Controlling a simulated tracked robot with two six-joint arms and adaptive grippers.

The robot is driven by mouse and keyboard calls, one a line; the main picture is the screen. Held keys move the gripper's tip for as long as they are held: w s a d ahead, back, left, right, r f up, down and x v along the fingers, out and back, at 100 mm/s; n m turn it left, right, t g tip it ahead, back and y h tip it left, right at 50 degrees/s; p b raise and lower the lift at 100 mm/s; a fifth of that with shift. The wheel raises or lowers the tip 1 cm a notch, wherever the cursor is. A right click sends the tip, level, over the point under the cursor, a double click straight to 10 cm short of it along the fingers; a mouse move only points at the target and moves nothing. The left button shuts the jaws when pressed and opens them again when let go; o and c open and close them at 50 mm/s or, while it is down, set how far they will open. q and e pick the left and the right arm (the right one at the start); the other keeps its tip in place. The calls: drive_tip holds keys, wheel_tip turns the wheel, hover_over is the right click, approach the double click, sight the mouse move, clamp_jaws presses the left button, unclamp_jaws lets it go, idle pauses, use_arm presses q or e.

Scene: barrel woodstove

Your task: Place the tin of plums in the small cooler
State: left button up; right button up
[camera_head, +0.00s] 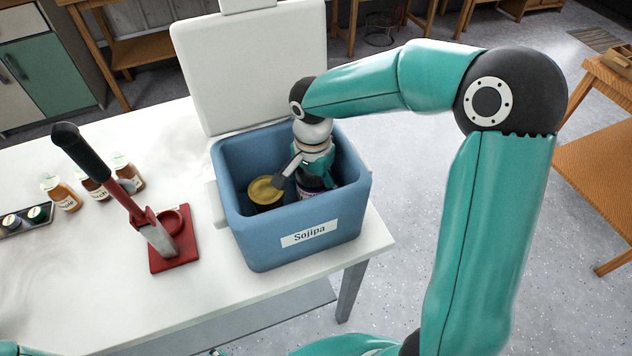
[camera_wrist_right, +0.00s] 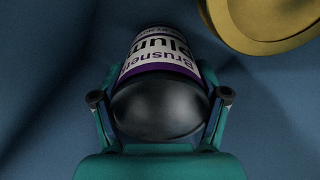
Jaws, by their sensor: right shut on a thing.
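The small cooler (camera_head: 255,236) is a blue open box labelled "Sojipa" on the white table, with its white lid raised behind it. My right gripper (camera_head: 304,178) reaches down inside the cooler. In the right wrist view, my right gripper (camera_wrist_right: 160,105) is shut on the tin of plums (camera_wrist_right: 158,57), which has a white and purple label reading "plum". The tin is inside the cooler; whether it touches the floor is hard to tell. In the head view the tin (camera_head: 306,192) is mostly hidden by the gripper. My left gripper is not in view.
A gold-lidded tin (camera_head: 265,190) stands in the cooler left of the plums; it also shows in the right wrist view (camera_wrist_right: 262,22). A red press with a black handle (camera_head: 163,232) stands left of the cooler. Several small jars (camera_head: 96,188) stand farther left.

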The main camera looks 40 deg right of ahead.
drive_tip(key=o, duration=1.8)
drive_tip(key=shift+c, duration=0.2)
wheel_tip(320, 180, up, 12)
drive_tip(key=shift+r+p, duration=0.1)
drive_tip(key=shift+p, duration=0.3)
